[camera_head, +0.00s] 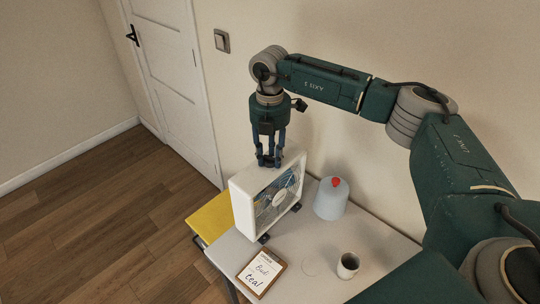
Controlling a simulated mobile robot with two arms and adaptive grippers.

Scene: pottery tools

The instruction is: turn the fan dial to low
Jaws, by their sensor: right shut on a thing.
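The box fan (268,200) is white and square with a round grille, and stands upright on the table on dark feet. My right gripper (269,161) points straight down at the fan's top edge. Its fingers are shut at the top of the fan, where the dial is; the dial itself is hidden by the fingers, and its setting cannot be read. My left gripper is not in view.
The pale table (345,249) holds a light blue container with a red knob (331,198), a small cup (347,266) and a clipboard (262,272) with writing. A yellow surface (212,219) lies behind the fan at left. A door (172,85) and wall stand behind.

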